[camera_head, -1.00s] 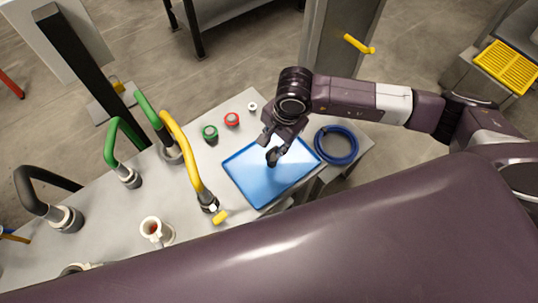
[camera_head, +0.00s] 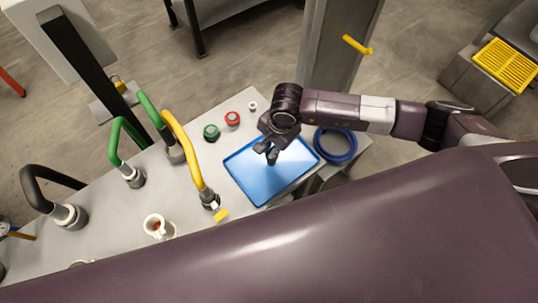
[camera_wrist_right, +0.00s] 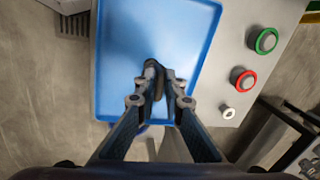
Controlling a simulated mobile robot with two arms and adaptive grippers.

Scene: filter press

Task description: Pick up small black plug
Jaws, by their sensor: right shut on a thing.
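The small black plug (camera_wrist_right: 157,84) shows in the right wrist view as a dark piece between my right fingertips. My right gripper (camera_wrist_right: 162,78) is shut on it, over the blue tray (camera_wrist_right: 120,40). In the head view my right gripper (camera_head: 267,154) is over the upper middle of the blue tray (camera_head: 252,189). The plug is too small and dark there to tell apart from the fingers. I cannot tell how far it is above the tray. My left gripper is not in view.
A green button (camera_head: 211,132) and a red button (camera_head: 232,118) stand behind the tray. A blue hose coil (camera_head: 336,145) lies to its right. The yellow hose (camera_head: 187,150), green hoses and a white mug (camera_head: 158,227) are to its left. The tray is otherwise clear.

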